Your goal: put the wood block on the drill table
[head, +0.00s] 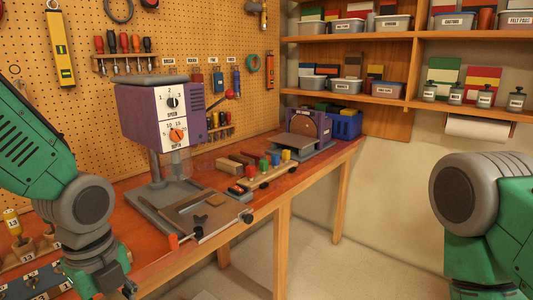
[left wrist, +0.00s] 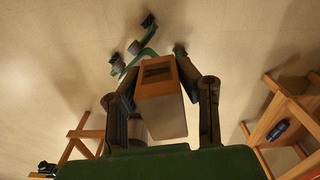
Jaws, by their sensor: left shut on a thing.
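The wood block (left wrist: 162,112) is between the two fingers of my left gripper (left wrist: 160,85) in the left wrist view. It has pale sides and an orange-brown end with a dark mark. In the head view my left gripper (head: 122,288) is at the lower left, in front of the bench; the block cannot be made out there. The drill press (head: 150,110) has a purple head with two dials. Its grey drill table (head: 160,212) lies low on the bench, right of and beyond my left gripper, with a brown board on it. My right gripper is out of view.
A red-handled clamp (head: 185,238) sits at the drill table's front edge. Labelled blocks (head: 35,280) lie at the lower left.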

